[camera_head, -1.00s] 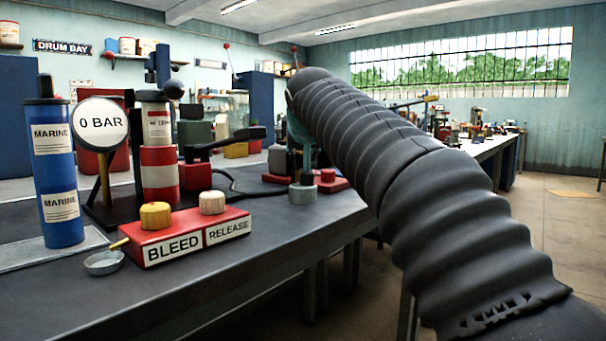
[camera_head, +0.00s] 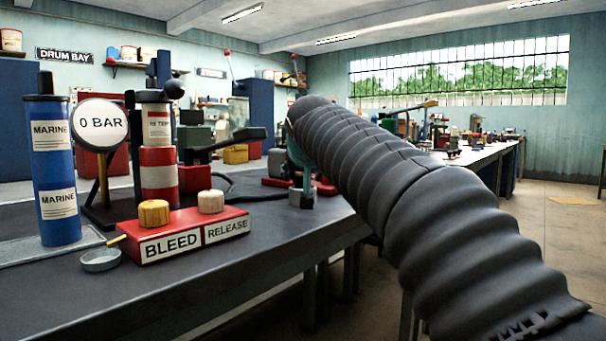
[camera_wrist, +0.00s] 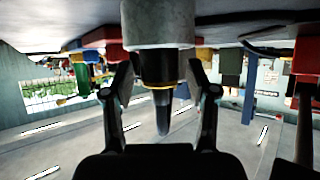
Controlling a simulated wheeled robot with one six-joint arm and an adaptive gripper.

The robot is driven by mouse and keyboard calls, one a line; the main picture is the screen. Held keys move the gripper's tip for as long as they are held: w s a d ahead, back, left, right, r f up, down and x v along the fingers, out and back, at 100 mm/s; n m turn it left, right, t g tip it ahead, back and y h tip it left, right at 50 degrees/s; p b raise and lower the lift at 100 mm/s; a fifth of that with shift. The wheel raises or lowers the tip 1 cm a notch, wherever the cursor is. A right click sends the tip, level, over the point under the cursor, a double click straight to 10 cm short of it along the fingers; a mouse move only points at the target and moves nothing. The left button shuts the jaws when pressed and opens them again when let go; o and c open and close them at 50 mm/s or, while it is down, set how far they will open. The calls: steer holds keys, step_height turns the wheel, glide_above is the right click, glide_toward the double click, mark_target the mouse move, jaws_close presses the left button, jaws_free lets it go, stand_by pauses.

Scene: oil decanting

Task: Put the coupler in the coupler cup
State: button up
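The coupler (camera_wrist: 158,68) is dark, with a thin yellow-orange ring and a tapered stem pointing toward my palm in the wrist view, which appears upside down. Its far end meets a wide grey cylinder (camera_wrist: 158,24), which looks like the coupler cup. The grey cup (camera_head: 301,198) also shows in the head view, standing on the bench by a red base. My gripper (camera_wrist: 160,78) has one finger on each side of the coupler, its tips close against the collar. How deep the coupler sits in the cup is hidden.
The red BLEED/RELEASE block (camera_head: 183,236), a small round dish (camera_head: 100,260), a blue MARINE cylinder (camera_head: 56,170) and a 0 BAR gauge (camera_head: 101,124) stand on the left. The dark bench top (camera_head: 250,270) is clear in front. A black lever (camera_head: 225,142) stands behind the block.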

steer(key=shift+s+r, duration=0.1)
steer(key=shift+r, duration=0.15)
steer(key=v, duration=1.1)
steer(key=shift+s+p, duration=0.35)
steer(key=shift+p, duration=0.1)
steer(key=shift+d+r, duration=0.1)
steer(key=shift+d, duration=0.05)
steer(key=s+d+f+g+h, duration=0.1)
steer(key=s+d+f+g, duration=0.1)
steer(key=s+d+f, duration=0.6)
steer(key=s+d+f+g, duration=0.2)
steer(key=s+d+f, duration=0.3)
steer(key=f, duration=0.6)
steer(key=s+d+f+g, duration=0.1)
steer(key=s+d+f, duration=0.1)
steer(key=s+f, duration=0.5)
steer(key=s+d+f+m+g, duration=0.1)
steer(key=s+d+f, duration=0.2)
steer(key=s+f, duration=0.4)
step_height(320, 180, down, 6)
steer(key=shift+s+f+g, duration=0.15)
steer(key=shift+g, duration=0.15)
